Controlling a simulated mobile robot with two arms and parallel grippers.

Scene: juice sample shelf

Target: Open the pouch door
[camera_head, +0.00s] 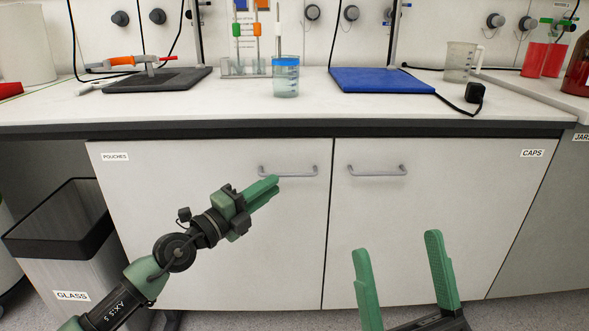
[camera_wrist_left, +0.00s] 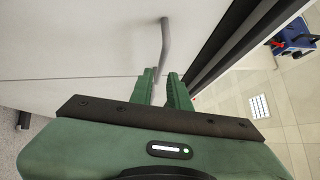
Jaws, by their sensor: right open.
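The pouch door (camera_head: 210,245) is the left white cabinet door, labelled POUCHES, and looks closed. Its grey bar handle (camera_head: 298,173) is near its upper right corner. My left gripper (camera_head: 270,187) is at the left part of this handle, with its fingers close together. In the left wrist view, the handle (camera_wrist_left: 165,42) runs down to the narrow gap between the fingertips (camera_wrist_left: 163,77). I cannot tell whether the fingers grip it. My right gripper (camera_head: 398,245) is open and empty, low in front of the right door.
The CAPS door (camera_head: 430,225) with its own handle (camera_head: 378,172) adjoins on the right. A GLASS bin (camera_head: 72,255) stands at the left beside the cabinet.

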